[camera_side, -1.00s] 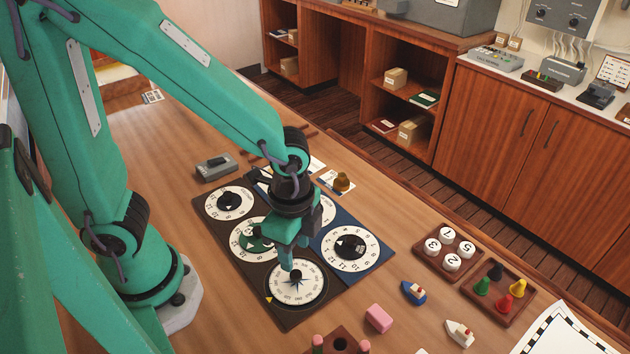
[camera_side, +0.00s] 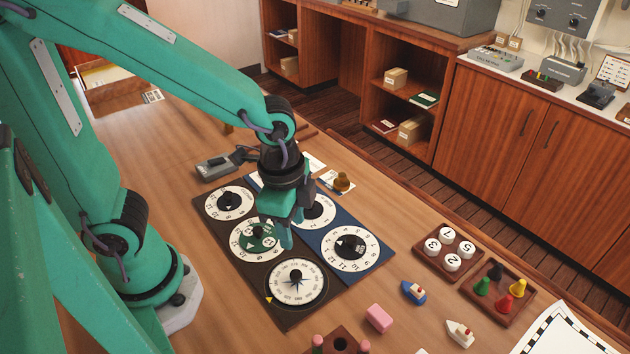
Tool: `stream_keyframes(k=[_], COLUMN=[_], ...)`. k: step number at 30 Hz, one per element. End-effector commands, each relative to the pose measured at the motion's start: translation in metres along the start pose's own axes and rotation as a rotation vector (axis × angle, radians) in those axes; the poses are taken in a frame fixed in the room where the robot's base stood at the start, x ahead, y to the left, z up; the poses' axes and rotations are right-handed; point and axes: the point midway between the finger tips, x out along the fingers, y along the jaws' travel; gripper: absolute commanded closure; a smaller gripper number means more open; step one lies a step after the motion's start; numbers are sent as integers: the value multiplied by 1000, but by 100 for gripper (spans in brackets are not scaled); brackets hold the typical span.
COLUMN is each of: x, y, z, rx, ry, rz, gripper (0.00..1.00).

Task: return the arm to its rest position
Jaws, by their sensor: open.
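My gripper (camera_side: 283,232) points down over the dial board (camera_side: 265,315), above the area between the green-centred dial (camera_side: 253,238) and the dials on the blue panel (camera_side: 345,278). Its jaws are open and I see nothing held in them. My teal arm reaches in from the upper left, bent downward at the wrist. The compass dial (camera_side: 296,285) lies in front of the gripper, fully visible. The wrist and gripper hide part of the upper dial on the blue panel (camera_side: 317,212).
A grey box (camera_side: 214,168) and a brass stamp (camera_side: 342,181) stand behind the boards. A pink block (camera_side: 378,318), a blue toy boat (camera_side: 413,292) and a white one (camera_side: 460,333) lie to the right. Beyond them are trays of numbered discs (camera_side: 449,247) and coloured pegs (camera_side: 498,290).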

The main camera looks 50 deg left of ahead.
Motion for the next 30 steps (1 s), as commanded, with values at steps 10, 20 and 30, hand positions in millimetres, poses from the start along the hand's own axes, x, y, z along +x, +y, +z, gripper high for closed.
stream_keyframes(k=[10,20,30], x=[-58,-105,-122], y=[-36,-52,-54], z=[34,77,96], rx=[-401,-772,-931], ry=[158,312,381], rz=[-102,-193,-230], gripper=[57,57,57])
